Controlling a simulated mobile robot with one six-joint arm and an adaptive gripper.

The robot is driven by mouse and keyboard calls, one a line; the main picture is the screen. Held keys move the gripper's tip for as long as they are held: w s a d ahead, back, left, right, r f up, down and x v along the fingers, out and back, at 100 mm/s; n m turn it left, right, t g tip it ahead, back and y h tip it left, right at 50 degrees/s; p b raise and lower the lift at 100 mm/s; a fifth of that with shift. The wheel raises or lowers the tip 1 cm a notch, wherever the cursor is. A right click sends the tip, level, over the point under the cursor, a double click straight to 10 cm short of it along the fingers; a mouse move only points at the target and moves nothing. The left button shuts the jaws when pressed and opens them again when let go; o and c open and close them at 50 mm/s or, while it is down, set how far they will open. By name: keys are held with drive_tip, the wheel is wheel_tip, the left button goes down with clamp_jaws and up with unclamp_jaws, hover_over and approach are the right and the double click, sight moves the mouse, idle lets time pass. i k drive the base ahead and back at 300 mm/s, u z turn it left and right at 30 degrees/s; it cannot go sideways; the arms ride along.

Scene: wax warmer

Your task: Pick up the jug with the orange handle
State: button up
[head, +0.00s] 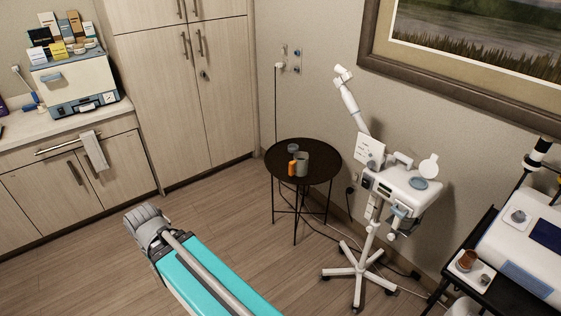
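The jug (303,158) with the orange handle stands upright on a small round dark table (325,165). Its body is grey, and the orange handle (293,168) is on its left side in the head view. A grey cup-like container (293,151) stands close behind it to the left; I cannot tell whether the two touch. I make out no gripper fingers in the head view, and nothing is touching the jug.
A white wheeled stand (408,188) with a jointed arm is right of the table, its base on the floor. A dark cart (484,225) is at far right. Wooden cabinets (178,85) and a counter (60,131) are at left.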

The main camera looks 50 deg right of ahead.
sight(299, 167)
drive_tip(key=z, duration=0.05)
drive_tip(key=i, duration=0.8)
drive_tip(key=z, duration=0.85)
drive_tip(key=i, duration=0.85)
drive_tip(key=z, duration=0.65)
drive_tip(key=k, duration=0.95)
drive_tip(key=z, duration=0.2)
drive_tip(key=i, duration=0.55)
drive_tip(key=u, duration=0.05)
